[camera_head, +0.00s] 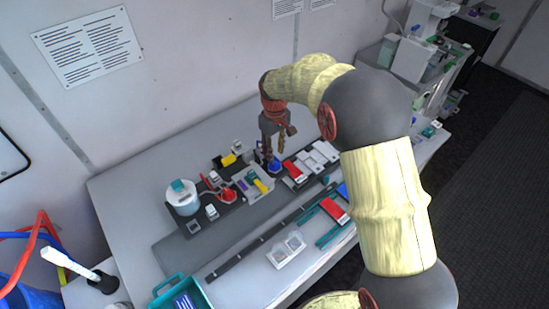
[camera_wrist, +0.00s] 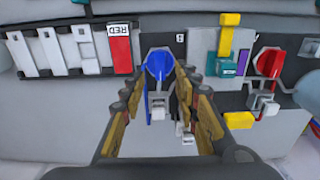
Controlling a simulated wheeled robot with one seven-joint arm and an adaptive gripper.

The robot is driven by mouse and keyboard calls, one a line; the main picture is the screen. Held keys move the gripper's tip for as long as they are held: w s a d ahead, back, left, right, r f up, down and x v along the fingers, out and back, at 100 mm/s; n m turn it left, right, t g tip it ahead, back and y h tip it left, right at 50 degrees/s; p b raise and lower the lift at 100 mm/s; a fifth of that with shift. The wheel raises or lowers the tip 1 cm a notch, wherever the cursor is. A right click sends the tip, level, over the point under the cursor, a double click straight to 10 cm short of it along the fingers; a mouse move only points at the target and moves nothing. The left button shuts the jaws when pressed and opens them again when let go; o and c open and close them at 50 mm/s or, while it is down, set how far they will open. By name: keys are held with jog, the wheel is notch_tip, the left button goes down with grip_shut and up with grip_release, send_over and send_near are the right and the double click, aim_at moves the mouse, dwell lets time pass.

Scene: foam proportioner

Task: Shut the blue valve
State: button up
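The blue valve (camera_wrist: 159,64) shows in the wrist view, with a round top and a narrow part pointing toward the camera. A bit of its blue (camera_head: 274,167) shows in the head view beneath my gripper (camera_head: 271,152). In the wrist view my gripper (camera_wrist: 162,80) is open, with its yellow-padded fingers on either side of the blue valve. I cannot tell whether either finger touches it. A small grey-white fitting (camera_wrist: 158,105) sits below the valve between the fingers.
A red valve (camera_wrist: 270,62) and a yellow-handled part (camera_wrist: 227,38) stand to the right in the wrist view. A red-labelled block (camera_wrist: 120,50) and white blocks (camera_wrist: 50,50) stand to the left. A white tank (camera_head: 183,197) stands on the bench (camera_head: 130,185).

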notch_tip(320, 180, up, 7)
dwell(0.3)
jog(key=shift+w, duration=0.1)
dwell(0.4)
